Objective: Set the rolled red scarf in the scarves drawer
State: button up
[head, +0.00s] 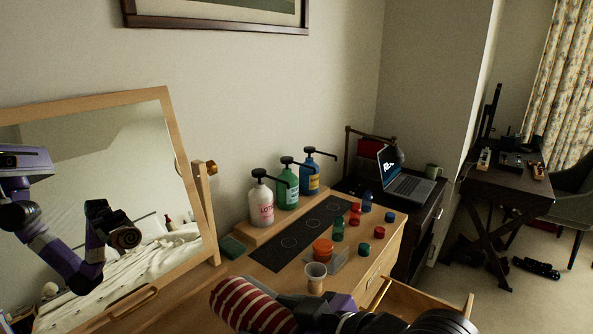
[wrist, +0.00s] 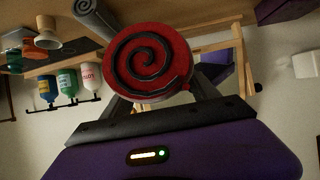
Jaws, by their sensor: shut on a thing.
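The rolled red scarf (head: 243,303) has pale stripes and shows at the bottom of the head view. In the wrist view its red end with a dark spiral (wrist: 150,60) faces the camera. My gripper (wrist: 160,90) is shut on the scarf and holds it in front of the dresser. A wooden drawer (head: 425,297) with a brass handle stands pulled out at the lower right of the head view, to the right of the scarf. My arm hides part of it, and its inside and any label cannot be made out. A grey roll (wrist: 92,15) shows beside the scarf in the wrist view.
The dresser top holds several pump bottles (head: 263,204), small coloured bottles and lids, an orange jar (head: 322,249) and a clear cup (head: 315,278). A tilting mirror (head: 180,150) stands at left. A laptop (head: 405,180) sits on a dark cabinet behind.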

jog(key=shift+d+r, duration=0.2)
jog(key=shift+r, duration=0.15)
jog(key=w, duration=0.1)
jog(key=w+r, duration=0.1)
jog(key=w+m, duration=0.1)
jog(key=shift+w+d+r+t+h, duration=0.2)
jog(key=shift+d+r+t+h, duration=0.1)
jog(key=shift+t+h, duration=0.1)
jog(key=w+d+f+m+t+h, duration=0.3)
jog(key=w+d+f+m+h, duration=0.15)
jog(key=d+f, duration=0.75)
jog(key=s+d+f+m+h, duration=0.1)
jog(key=s+d+f, duration=0.2)
jog(key=f, duration=0.4)
jog(key=s+d+f+m+h, duration=0.2)
jog(key=s+d+f, duration=0.2)
jog(key=s+f, duration=0.2)
jog(key=s+d+f+m+h, duration=0.1)
jog(key=s+d+f+m, duration=0.1)
jog(key=f, duration=0.6)
jog(key=s+d, duration=0.1)
jog(key=s, duration=0.1)
jog(key=shift+s+d+f+t, duration=0.3)
jog(key=shift+s+d+t, duration=0.05)
jog(key=shift+d+t, duration=0.05)
